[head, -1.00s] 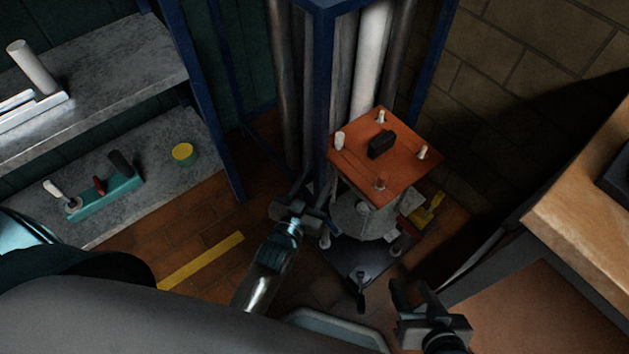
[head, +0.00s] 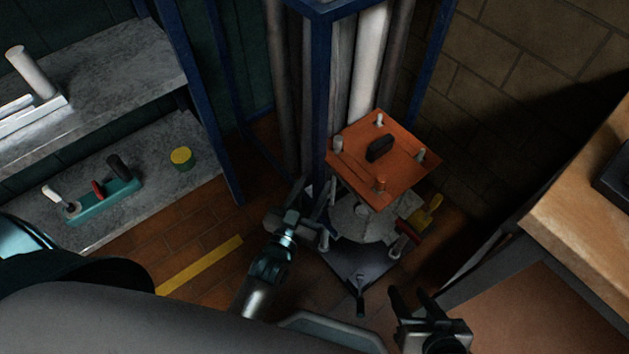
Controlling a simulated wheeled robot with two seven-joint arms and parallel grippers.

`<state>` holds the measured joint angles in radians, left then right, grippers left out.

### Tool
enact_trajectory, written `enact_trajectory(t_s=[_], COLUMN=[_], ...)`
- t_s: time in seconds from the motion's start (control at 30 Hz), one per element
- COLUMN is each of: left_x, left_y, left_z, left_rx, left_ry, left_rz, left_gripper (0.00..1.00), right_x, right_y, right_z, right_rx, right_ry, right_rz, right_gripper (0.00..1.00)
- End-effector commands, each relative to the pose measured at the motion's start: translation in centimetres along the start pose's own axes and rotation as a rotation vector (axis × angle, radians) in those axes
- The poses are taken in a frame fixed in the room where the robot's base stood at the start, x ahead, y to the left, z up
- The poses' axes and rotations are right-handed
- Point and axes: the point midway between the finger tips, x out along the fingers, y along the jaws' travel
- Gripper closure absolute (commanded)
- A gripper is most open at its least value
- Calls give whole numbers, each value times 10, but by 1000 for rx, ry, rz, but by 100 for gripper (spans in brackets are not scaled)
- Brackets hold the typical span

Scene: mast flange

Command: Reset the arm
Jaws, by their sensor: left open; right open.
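My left gripper (head: 310,197) is open, beside the left side of a stand. Its fingers point up toward the stand's orange top plate (head: 352,150), and I see nothing between them. Whether it touches the stand is unclear. My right gripper (head: 412,292) is open and empty at the bottom, in front of the workbench and apart from the stand.
A dark base plate (head: 362,268) lies under the stand. Red (head: 407,231) and yellow (head: 430,210) handles are at its right. A blue frame (head: 320,90) with upright tubes stands behind. Shelves (head: 135,60) are left; a wooden workbench (head: 560,210) is right. Open floor with a yellow stripe (head: 200,264) lies left.

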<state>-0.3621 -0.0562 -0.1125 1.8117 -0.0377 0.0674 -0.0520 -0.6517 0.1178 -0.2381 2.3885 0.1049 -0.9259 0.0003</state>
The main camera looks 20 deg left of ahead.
Motion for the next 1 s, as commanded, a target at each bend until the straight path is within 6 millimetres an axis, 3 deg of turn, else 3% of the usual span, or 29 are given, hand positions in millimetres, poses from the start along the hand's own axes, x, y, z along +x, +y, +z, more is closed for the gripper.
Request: enact_trajectory(t_s=[0.37,0.57,1.0], left_x=[-2,-18,-112], left_y=[0,2,28], left_z=[0,5,18], left_rx=[-1,-11,-56], left_ry=[-11,-93,-486], left_rz=[3,23,144], left_gripper=[59,59,59], right_x=[0,0,0], right_y=[0,0,0], right_z=[0,0,0], right_rx=[-1,-1,0], right_ry=[0,0,0], right_rz=[1,1,0], right_gripper=[56,56,56])
